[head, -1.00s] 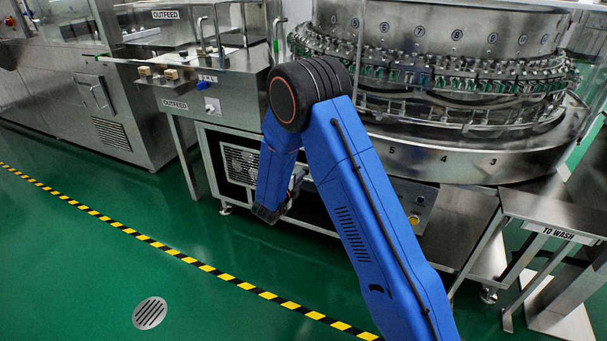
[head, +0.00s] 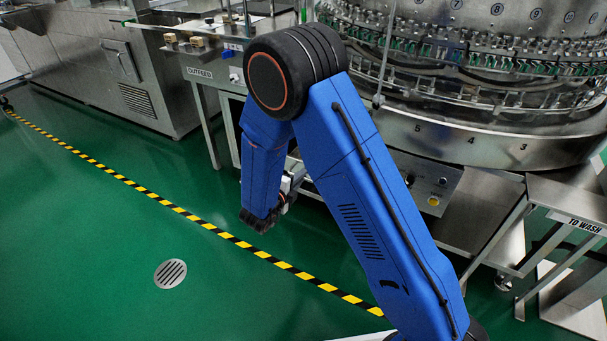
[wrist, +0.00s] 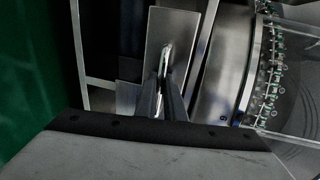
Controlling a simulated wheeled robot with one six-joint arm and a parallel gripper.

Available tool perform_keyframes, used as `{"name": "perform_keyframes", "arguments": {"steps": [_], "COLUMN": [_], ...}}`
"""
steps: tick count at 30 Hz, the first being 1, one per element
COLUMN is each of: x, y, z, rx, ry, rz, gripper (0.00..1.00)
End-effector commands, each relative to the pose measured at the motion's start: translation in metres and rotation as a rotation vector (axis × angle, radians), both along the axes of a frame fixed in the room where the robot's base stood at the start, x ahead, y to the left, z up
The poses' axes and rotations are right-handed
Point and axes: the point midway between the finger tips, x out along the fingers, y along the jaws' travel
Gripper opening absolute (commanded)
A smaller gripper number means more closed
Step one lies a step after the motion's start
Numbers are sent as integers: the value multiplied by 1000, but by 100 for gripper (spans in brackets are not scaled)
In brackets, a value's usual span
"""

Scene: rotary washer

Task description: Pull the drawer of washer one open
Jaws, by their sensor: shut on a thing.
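In the wrist view a flat steel drawer front (wrist: 172,28) with a bar handle (wrist: 165,62) stands straight ahead of my gripper. My gripper (wrist: 167,103) is shut on the handle, whose bar runs in between the narrow fingers. In the head view my blue arm covers the drawer, and only a small part of my gripper (head: 292,182) shows beside the forearm, in front of the washer's lower body. The washer (head: 450,138) is a large round steel machine with numbered stations. How far the drawer stands out cannot be told.
A control panel (head: 431,184) with a yellow button sits right of my arm. A steel table marked TO WASH (head: 572,205) stands at the right. The green floor (head: 90,240) at left is open, with a striped line (head: 215,229) and a round drain (head: 170,274).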

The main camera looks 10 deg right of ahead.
Motion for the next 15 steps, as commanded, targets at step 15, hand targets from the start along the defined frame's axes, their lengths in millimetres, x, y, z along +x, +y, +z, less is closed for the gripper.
{"name": "perform_keyframes", "arguments": {"steps": [15], "x": [0], "y": [1], "z": [0], "rx": [1], "ry": [1], "rz": [1], "gripper": [17]}}
